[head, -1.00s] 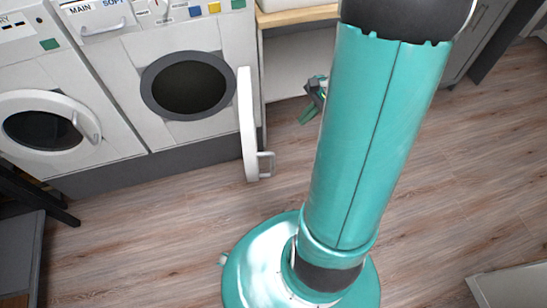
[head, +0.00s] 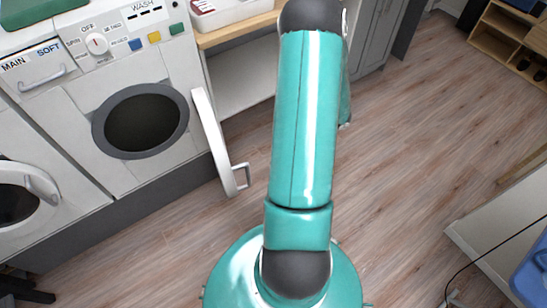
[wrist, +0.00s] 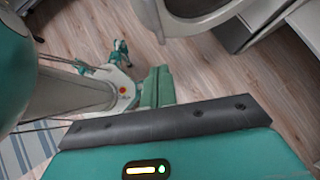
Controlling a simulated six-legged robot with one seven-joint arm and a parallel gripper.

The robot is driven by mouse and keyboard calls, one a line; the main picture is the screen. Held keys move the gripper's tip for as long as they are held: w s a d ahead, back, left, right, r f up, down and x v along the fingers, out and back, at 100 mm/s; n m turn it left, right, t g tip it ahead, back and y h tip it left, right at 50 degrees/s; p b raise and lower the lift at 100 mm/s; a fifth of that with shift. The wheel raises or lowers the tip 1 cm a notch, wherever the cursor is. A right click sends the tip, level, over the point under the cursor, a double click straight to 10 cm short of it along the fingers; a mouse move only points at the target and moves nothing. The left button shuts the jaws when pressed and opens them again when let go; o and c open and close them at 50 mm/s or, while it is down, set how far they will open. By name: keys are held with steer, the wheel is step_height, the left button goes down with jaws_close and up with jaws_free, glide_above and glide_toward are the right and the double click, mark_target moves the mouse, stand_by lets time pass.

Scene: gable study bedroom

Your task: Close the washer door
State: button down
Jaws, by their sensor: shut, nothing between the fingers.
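The washer door (head: 216,143) is a white round door, seen nearly edge-on in the head view. It stands open, swung out from the right side of the washer's grey-ringed opening (head: 142,121). Its handle (head: 241,177) sticks out to the right near the lower end. In the wrist view, what appears to be the door (wrist: 212,22) is cut off by the top edge. My gripper (wrist: 157,86) is shut and empty over the floor in the wrist view, apart from the door. In the head view my arm hides the fingers.
A second front-loader with a shut round door (head: 20,192) stands at the left. A wooden counter (head: 240,30) with an open space below is right of the washer. Shelves (head: 515,40) are at the far right. Wood floor (head: 430,135) is clear right of my arm.

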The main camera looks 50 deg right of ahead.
steer(key=w+a+r+x, duration=0.1)
steer(key=r+x, duration=0.1)
steer(key=x, duration=0.9)
steer(key=shift+w+a, duration=0.2)
steer(key=shift+a, duration=0.05)
steer(key=shift+w+a+f, duration=0.1)
steer(key=shift+a, duration=0.15)
